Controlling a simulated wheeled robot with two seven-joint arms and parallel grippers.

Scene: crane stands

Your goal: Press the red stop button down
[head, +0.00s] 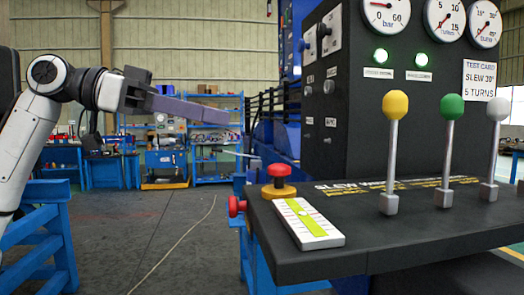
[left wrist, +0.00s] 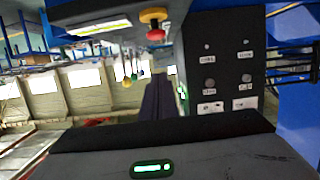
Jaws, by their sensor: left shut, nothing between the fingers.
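The red stop button (head: 278,170) is a mushroom head on a round yellow base (head: 279,190), at the left corner of the dark console top (head: 350,245). It stands up, with a gap showing under its head. In the left wrist view the red button (left wrist: 156,35) appears upside down, beyond the fingertips. My left gripper (head: 226,113) is shut and empty, in the air to the left of the button and higher in the picture. Its dark fingers (left wrist: 160,82) point toward the console and look apart from the button. My right gripper is not in view.
A white and green level gauge (head: 304,223) lies beside the button. Levers with yellow (head: 395,105), green (head: 452,106) and white (head: 497,107) knobs stand right. A dark panel (head: 345,100) rises behind. Floor at left is open.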

